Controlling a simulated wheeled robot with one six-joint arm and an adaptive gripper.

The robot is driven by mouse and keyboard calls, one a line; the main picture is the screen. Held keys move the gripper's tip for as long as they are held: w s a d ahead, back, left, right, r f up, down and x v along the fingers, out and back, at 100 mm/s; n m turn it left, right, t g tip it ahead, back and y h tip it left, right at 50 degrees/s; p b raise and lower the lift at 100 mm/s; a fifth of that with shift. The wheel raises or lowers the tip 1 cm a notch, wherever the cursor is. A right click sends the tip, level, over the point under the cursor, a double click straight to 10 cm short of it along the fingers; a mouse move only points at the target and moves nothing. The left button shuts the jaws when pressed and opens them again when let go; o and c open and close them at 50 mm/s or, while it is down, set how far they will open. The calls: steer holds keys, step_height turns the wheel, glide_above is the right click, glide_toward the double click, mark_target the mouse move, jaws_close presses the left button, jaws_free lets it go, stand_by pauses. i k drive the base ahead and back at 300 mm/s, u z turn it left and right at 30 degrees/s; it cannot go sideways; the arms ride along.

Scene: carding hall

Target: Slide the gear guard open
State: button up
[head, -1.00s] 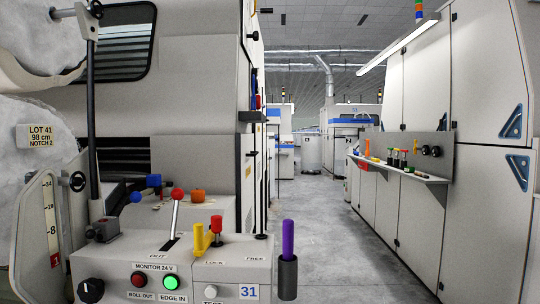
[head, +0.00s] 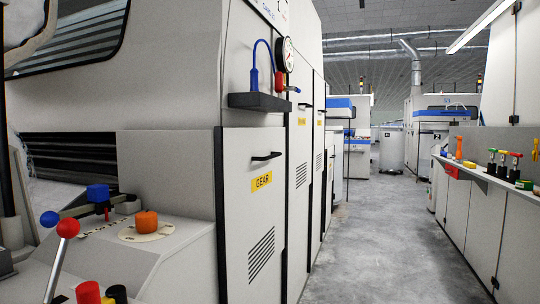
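The gear guard (head: 254,215) is a pale grey panel on the side of the machine at the left, facing the aisle. It carries a yellow label reading GEAR (head: 261,182) and louvre slots lower down. A black bar handle (head: 266,157) sits near its top. The panel looks closed, flush with the machine side. Its bottom edge is out of the picture. My gripper is not in view.
A dark shelf (head: 271,102) with a blue tool and red-handled valve juts out above the guard, below a gauge (head: 285,54). Levers and knobs (head: 66,229) stand at front left. The aisle floor (head: 375,250) is clear. A shelf (head: 500,182) with small items lines the right.

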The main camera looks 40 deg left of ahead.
mark_target(254, 158)
steer(key=u, duration=0.75)
steer(key=i, duration=1.05)
steer(key=u, duration=1.1)
